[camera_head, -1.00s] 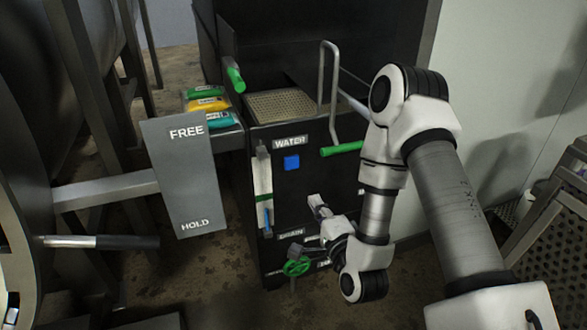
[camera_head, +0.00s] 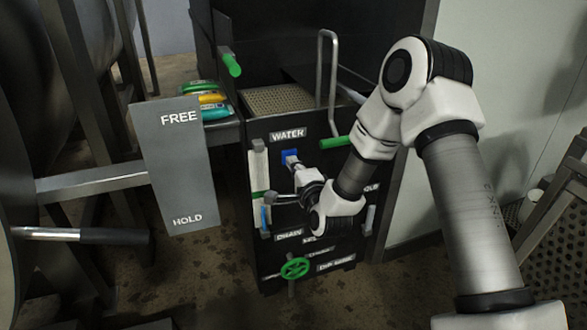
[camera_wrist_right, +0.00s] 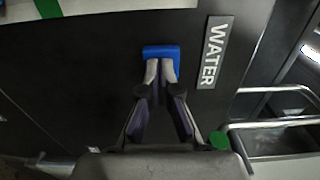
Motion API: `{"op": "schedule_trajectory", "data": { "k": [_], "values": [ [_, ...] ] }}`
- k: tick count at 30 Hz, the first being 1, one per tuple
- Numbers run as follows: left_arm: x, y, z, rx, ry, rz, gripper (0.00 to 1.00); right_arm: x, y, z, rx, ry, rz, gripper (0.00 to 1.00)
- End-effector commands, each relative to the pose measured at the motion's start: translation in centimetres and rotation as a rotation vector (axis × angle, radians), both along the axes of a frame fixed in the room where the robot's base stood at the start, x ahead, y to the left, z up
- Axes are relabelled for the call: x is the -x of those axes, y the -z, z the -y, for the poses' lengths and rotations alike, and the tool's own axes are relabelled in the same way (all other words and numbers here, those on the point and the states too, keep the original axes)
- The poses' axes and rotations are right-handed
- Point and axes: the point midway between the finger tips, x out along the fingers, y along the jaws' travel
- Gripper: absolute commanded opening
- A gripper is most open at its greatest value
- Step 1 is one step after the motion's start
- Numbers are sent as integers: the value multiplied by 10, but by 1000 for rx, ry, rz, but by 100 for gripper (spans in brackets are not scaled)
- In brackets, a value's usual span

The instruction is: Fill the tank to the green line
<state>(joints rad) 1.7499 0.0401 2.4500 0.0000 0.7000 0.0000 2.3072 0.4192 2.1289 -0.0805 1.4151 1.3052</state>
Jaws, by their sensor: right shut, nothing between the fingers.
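The black tank cabinet carries a WATER label (camera_head: 287,135) with a blue button (camera_head: 289,157) below it. My right gripper (camera_head: 291,160) is shut and empty, its fingertips at the blue button. In the right wrist view the closed fingertips (camera_wrist_right: 161,66) overlap the lower part of the blue button (camera_wrist_right: 161,51); they look to be touching it. A pale sight gauge (camera_head: 259,175) stands left of the button. It has a green line (camera_head: 257,193) across it and blue low in the tube (camera_head: 264,216). My left gripper is not in view.
A green valve wheel (camera_head: 295,268) sits low on the cabinet near the DRAIN label (camera_head: 288,237). A green-gripped lever (camera_head: 334,142) is right of the button. A grey FREE/HOLD plate (camera_head: 176,165) stands at the left.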

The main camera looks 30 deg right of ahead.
Motion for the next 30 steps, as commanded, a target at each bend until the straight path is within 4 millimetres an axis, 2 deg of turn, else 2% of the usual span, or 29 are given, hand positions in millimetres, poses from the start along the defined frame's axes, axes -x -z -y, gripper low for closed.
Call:
{"op": "schedule_trajectory", "data": {
  "k": [10, 17, 30],
  "values": [
    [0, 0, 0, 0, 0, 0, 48, -3, 0, 1, 0, 0, 0, 0],
    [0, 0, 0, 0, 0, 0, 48, -24, -1, 6, 0, 0, 2, 0],
    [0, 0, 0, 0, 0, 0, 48, -24, -4, 7, 1, 2, 9, 0]
  ]
}}
